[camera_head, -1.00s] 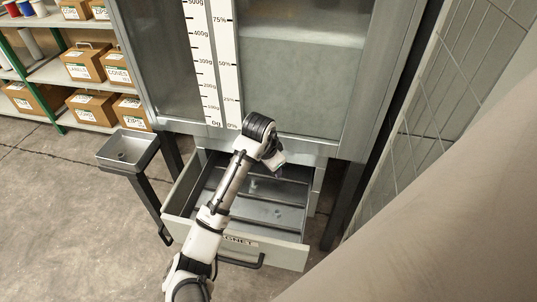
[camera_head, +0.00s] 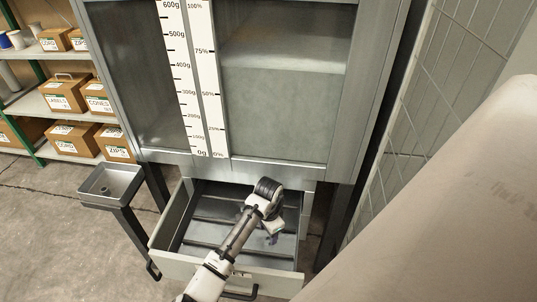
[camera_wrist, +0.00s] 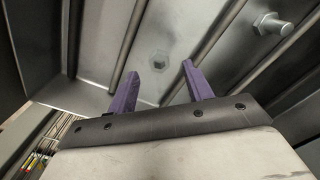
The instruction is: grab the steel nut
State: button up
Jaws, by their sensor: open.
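In the head view my gripper (camera_head: 271,236) is over the right part of the drawer, and I cannot make out the nut there.
The drawer's walls surround the gripper. A glass-fronted cabinet (camera_head: 285,110) stands above the drawer, a small tray (camera_head: 112,181) to its left, and shelves with boxes (camera_head: 62,95) further left.

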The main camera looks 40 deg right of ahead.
aim_at(268, 239)
notch_tip(268, 239, down, 4)
jog(key=shift+r, duration=0.25)
jog(key=c, duration=1.1)
jog(key=shift+r, duration=0.1)
